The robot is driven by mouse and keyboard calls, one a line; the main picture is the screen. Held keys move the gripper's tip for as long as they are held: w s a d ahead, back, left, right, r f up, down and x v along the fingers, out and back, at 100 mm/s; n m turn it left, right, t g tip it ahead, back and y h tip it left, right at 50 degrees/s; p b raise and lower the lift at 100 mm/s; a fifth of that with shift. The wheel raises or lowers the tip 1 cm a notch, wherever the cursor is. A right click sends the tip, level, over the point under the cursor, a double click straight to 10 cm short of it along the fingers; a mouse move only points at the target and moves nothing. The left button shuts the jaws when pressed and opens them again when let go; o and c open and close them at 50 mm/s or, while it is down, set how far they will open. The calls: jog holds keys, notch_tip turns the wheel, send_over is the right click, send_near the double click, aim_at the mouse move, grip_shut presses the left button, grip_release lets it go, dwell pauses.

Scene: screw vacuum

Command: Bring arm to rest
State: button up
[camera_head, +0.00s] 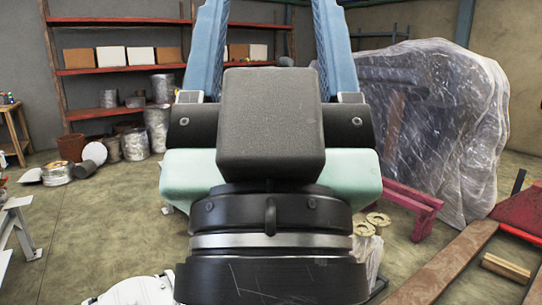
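My gripper (268,25) fills the middle of the head view, seen close up from behind. Its two blue fingers run up and out of the top of the picture, wide apart, with the shelf showing through the gap between them. The fingertips are cut off. No object shows between the visible parts of the fingers. A black block, a pale green body and my dark wrist with a silver ring hide the middle of the floor behind them.
A red shelf rack (120,70) with boxes stands at the back left, with metal cans (157,128) below. A plastic-wrapped bulk (435,125) stands at the right, near a magenta stand (412,205) and a wooden beam (440,268). Floor at the left (100,235) is partly clear.

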notch_tip(320, 180, up, 21)
jog(key=p, duration=1.8)
jog(key=shift+p, duration=0.35)
